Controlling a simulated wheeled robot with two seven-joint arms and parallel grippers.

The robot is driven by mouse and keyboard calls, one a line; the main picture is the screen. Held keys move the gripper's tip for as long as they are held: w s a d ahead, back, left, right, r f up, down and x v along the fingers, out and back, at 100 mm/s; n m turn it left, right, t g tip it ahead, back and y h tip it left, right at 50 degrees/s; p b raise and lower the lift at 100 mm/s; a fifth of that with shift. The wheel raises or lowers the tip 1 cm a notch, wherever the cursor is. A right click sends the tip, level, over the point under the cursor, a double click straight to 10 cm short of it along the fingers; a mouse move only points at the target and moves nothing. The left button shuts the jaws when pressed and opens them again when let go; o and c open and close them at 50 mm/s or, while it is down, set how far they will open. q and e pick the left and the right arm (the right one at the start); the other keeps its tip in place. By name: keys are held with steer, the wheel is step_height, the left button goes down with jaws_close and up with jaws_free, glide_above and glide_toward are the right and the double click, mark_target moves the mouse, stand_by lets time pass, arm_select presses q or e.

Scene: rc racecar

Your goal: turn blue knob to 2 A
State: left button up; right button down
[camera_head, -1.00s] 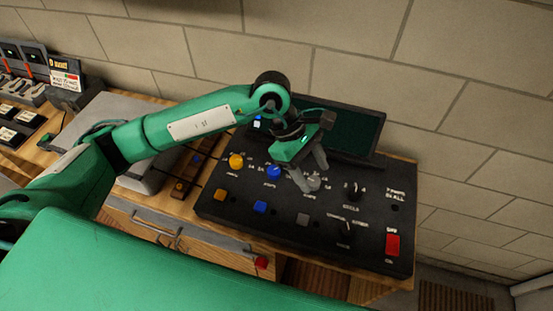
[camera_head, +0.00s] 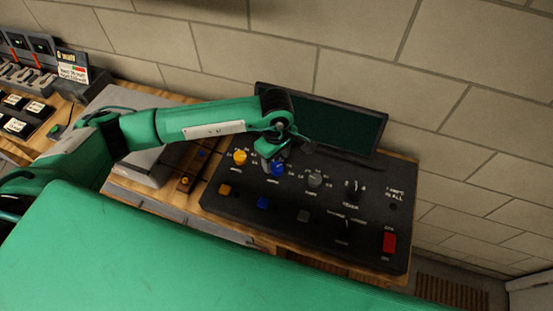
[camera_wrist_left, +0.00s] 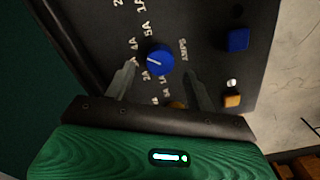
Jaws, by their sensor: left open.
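The blue knob (camera_head: 277,169) sits on the black control panel (camera_head: 330,232), between a yellow knob and a grey knob. In the left wrist view the blue knob (camera_wrist_left: 160,60) has a white pointer line directed left, toward small white amp labels; I cannot tell exactly which label it marks. My left gripper (camera_head: 273,163) is over the blue knob and partly hides it. In the left wrist view the gripper (camera_wrist_left: 160,76) is open, with one finger on each side of the knob and visible gaps. My right gripper is not in view.
A yellow knob (camera_head: 240,157) and a grey knob (camera_head: 314,180) flank the blue one. Blue (camera_head: 263,203) and orange (camera_head: 224,190) buttons lie in front. A dark screen (camera_head: 322,122) stands behind, close to my left arm. A red switch (camera_head: 389,242) is at the right.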

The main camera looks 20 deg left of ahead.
mark_target(276, 167)
arm_select(q)
steer(key=shift+f+p, duration=0.4)
steer(key=shift+f, duration=1.4)
steer(key=c, duration=1)
steer(key=shift+o, duration=0.2)
